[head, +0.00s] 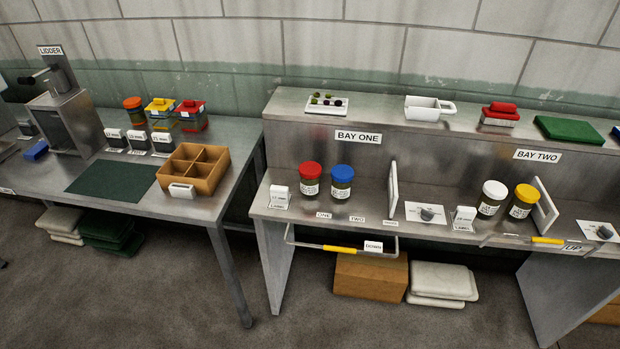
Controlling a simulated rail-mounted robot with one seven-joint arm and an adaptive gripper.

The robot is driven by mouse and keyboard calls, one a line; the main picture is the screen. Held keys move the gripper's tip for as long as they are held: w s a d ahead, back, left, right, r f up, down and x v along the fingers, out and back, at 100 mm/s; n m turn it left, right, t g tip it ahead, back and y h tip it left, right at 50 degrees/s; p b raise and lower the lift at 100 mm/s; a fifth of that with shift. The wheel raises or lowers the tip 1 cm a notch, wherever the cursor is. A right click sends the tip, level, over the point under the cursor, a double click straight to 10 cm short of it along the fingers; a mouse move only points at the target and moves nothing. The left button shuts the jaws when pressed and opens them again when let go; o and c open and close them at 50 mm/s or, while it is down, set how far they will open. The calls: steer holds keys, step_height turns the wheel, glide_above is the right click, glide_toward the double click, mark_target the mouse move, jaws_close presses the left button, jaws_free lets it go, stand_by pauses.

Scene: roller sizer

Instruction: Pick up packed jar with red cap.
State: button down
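The packed jar with the red cap (310,184) stands upright on the lower shelf of bay one. It has a greenish-brown body and a white printed label. A similar jar with a blue cap (342,181) stands close to its right. A small white label block (280,196) stands to its left. My gripper is not visible in this view.
Bay two holds jars with a white cap (491,198) and a yellow cap (522,201). A white upright panel (392,186) stands right of the blue-capped jar. A bar with a yellow grip (342,248) runs below the shelf front. The left table (105,199) holds a brown divided box (193,168).

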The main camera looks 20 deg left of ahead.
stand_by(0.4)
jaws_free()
